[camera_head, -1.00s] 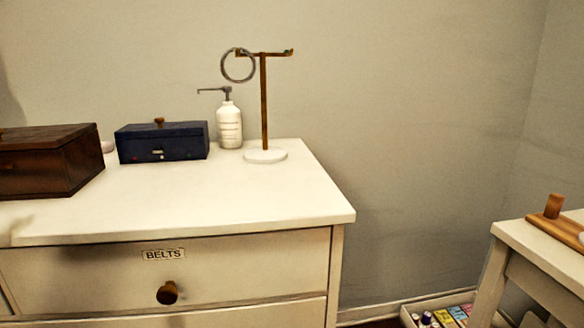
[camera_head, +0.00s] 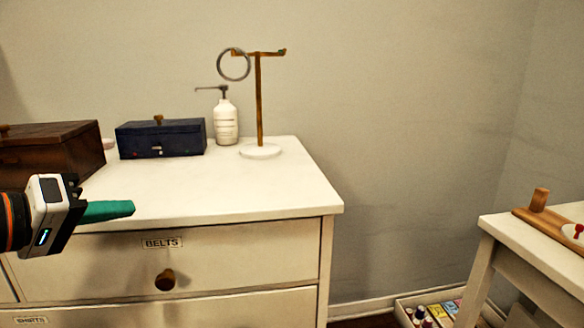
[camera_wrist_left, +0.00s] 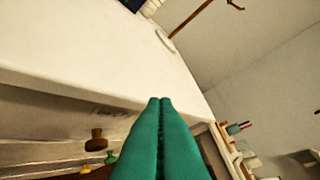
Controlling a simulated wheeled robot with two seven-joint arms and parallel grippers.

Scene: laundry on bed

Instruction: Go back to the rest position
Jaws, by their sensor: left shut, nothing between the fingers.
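My left gripper (camera_head: 132,208) comes in from the left in the head view, in front of the dresser's (camera_head: 230,188) front edge, above and left of the "BELTS" drawer label. Its green fingers are shut together with nothing between them. In the left wrist view the two green fingers (camera_wrist_left: 161,100) lie side by side, closed, with the dresser top beyond them. My right gripper is not in view.
On the dresser stand a brown wooden box (camera_head: 55,160), a dark blue box (camera_head: 160,140), a white pump bottle (camera_head: 226,122) and a wooden stand (camera_head: 259,105) with a ring. A white table (camera_head: 540,240) is at right, an open box of small items (camera_head: 430,312) below.

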